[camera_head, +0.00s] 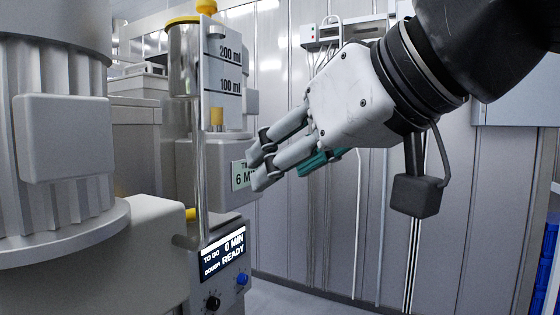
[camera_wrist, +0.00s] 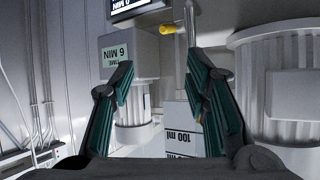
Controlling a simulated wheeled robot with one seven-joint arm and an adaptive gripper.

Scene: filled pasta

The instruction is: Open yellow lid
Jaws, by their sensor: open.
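I cannot make out the lid in the wrist view.
A white container marked 200 ml and 100 ml (camera_head: 225,75) stands behind the cylinder. A large grey ribbed machine (camera_head: 65,140) fills the left. Open space lies right of the machines, before the panelled wall (camera_head: 330,220).

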